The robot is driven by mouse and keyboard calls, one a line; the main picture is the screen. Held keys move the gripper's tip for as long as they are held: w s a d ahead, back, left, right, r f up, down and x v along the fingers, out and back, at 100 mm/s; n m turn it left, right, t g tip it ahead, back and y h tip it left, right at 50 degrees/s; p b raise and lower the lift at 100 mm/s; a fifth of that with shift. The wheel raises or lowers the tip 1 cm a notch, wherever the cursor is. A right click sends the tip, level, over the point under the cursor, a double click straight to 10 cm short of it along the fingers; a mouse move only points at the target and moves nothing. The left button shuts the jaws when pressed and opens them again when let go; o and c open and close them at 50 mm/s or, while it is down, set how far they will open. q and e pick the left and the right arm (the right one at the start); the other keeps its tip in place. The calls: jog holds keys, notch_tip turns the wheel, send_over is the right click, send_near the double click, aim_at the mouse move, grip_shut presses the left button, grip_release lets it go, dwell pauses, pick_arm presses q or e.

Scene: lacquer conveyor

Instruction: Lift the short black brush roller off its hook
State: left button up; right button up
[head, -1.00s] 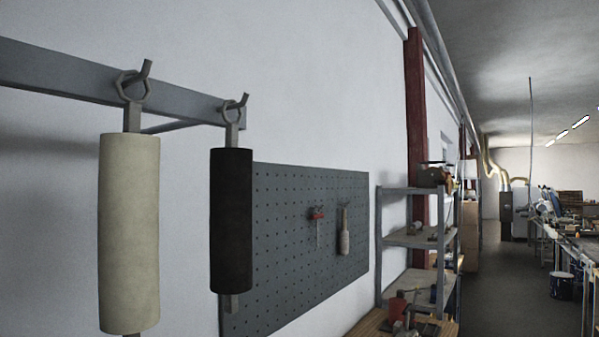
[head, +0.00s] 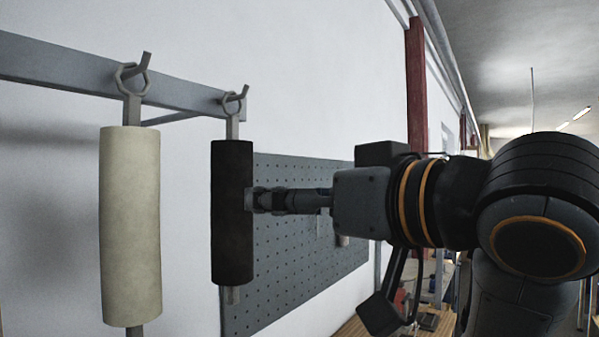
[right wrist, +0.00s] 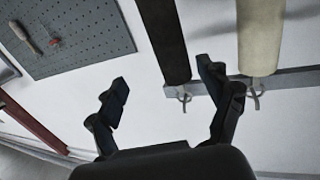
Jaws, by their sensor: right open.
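The short black brush roller (head: 231,215) hangs upright by a ring on the right hook of a grey rail. It also shows in the right wrist view (right wrist: 165,40), upside down. My right gripper (head: 256,199) reaches in from the right at the roller's mid-height, its fingertips overlapping the roller's right edge. In the right wrist view the gripper (right wrist: 166,82) is open, with the roller between its spread fingers in the picture, closer to the right finger. I cannot tell whether a finger touches it. My left gripper is not in view.
A longer cream roller (head: 130,225) hangs on the left hook, close beside the black one. The grey rail (head: 65,75) runs along the wall above. A grey pegboard (head: 290,245) with tools is behind. Shelving stands to the right, largely hidden by my arm.

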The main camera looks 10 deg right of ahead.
aim_at(242, 175)
jog(key=w+a+r+p, duration=0.1)
jog(key=w+a+p, duration=0.1)
jog(key=w, duration=0.1)
jog(key=w+a+p, duration=0.2)
jog(key=w+a+r+p, duration=0.1)
jog(key=w+a+p, duration=0.1)
jog(key=w, duration=0.1)
jog(key=shift+w+a+r, duration=0.35)
jog(key=shift+w+a+f, duration=0.1)
jog(key=shift+w+a, duration=0.15)
jog(key=shift+w, duration=0.2)
